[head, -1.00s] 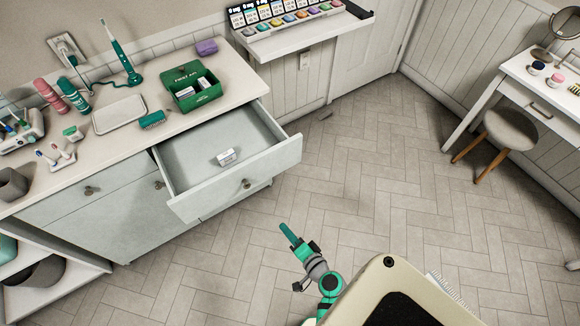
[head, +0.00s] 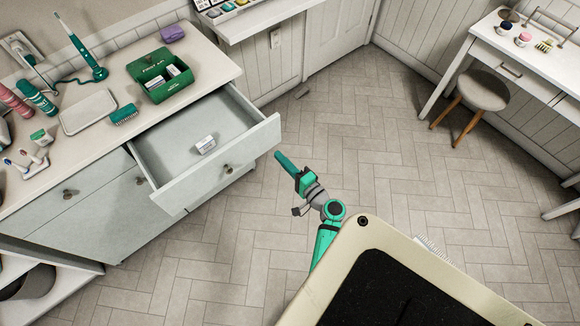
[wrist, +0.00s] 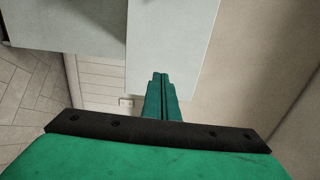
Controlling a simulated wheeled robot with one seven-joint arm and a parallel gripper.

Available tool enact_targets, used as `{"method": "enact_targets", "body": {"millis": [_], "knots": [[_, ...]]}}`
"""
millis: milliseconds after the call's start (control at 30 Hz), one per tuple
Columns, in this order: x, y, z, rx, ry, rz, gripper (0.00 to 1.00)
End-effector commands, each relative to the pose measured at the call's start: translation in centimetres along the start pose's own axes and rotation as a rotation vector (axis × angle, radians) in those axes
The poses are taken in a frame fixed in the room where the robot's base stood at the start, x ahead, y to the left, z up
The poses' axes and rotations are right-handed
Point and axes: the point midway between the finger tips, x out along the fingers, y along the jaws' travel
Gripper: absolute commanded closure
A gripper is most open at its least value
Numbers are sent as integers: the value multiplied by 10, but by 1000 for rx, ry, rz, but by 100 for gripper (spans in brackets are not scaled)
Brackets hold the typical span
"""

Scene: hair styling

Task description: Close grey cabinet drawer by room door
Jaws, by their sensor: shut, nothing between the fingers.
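The grey cabinet (head: 105,220) stands at the left in the head view. Its top right drawer (head: 190,190) is pulled well out, with a small white box (head: 205,144) inside. A round knob sits on the drawer front. My gripper (head: 279,156) is shut and empty, just right of the drawer front's right end, apart from it in the head view. In the wrist view, the green fingers (wrist: 160,77) are together and point at a pale grey panel (wrist: 172,40), probably part of the drawer. Whether they touch it I cannot tell.
A wall shelf (head: 250,25) is behind. A stool (head: 481,92) and white desk (head: 510,65) stand at right.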

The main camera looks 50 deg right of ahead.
Motion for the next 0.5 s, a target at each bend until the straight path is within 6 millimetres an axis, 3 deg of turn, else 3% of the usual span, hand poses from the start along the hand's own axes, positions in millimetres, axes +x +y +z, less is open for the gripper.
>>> {"method": "enact_targets", "body": {"millis": [200,500], "knots": [[38,-1,0,0,-1,-1,100],[62,0,0,0,1,0,100]]}}
